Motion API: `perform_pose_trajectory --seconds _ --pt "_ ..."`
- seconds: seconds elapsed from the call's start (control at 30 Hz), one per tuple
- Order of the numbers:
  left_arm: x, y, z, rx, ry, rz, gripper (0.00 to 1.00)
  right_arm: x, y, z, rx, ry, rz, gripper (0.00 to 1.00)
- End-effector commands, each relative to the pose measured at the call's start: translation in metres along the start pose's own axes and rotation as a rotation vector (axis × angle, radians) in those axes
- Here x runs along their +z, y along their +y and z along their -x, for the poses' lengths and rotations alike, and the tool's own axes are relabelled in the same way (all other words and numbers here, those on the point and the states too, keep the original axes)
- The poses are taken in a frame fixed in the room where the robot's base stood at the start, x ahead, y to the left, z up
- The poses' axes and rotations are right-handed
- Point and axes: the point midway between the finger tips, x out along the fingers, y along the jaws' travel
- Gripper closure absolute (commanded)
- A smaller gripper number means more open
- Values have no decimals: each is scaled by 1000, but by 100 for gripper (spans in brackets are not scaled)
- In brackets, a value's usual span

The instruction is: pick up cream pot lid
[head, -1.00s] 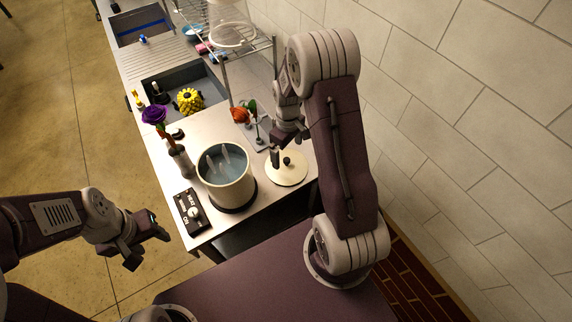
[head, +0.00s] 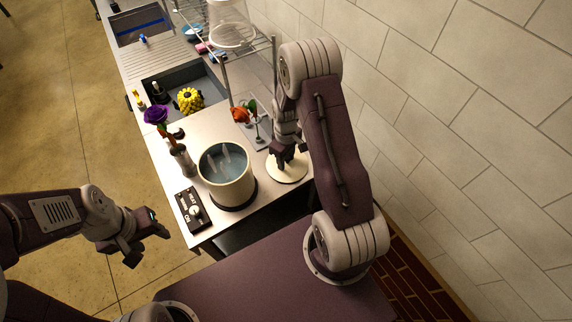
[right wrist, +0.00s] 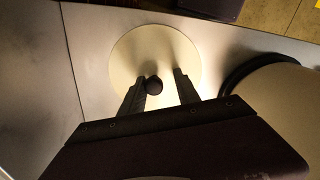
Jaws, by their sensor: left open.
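The cream pot lid (head: 287,175) lies flat on the counter, right of the cream pot (head: 227,178). In the right wrist view the lid (right wrist: 125,60) shows as a pale disc with a dark round knob (right wrist: 154,85). My right gripper (head: 286,160) is over the lid and partly hides it in the head view. In the right wrist view my right gripper (right wrist: 158,88) is open, with a finger on either side of the knob. The knob is closer to the left finger; I cannot tell if they touch. My left gripper (head: 143,245) is open and empty, over the floor left of the counter.
The pot holds bluish liquid and stands on a dark round base. A black control box (head: 193,210) is at the counter's front left. A vase with a purple flower (head: 155,115), a red flower (head: 239,114) and a wire rack (head: 274,75) stand behind.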

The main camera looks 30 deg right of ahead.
Motion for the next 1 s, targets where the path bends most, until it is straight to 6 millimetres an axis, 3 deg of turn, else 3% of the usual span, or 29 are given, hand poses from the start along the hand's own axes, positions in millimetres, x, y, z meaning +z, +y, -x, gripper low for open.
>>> perform_pose_trajectory --seconds 0.63,0.87,1.0 --pt "0 0 -3 0 0 0 50 3 -2 -1 -6 -8 1 100" --pt "1 0 -11 0 0 0 50 1 0 36 0 0 0 100" --pt "2 0 -16 0 0 0 50 32 -5 55 -1 -2 -4 100"
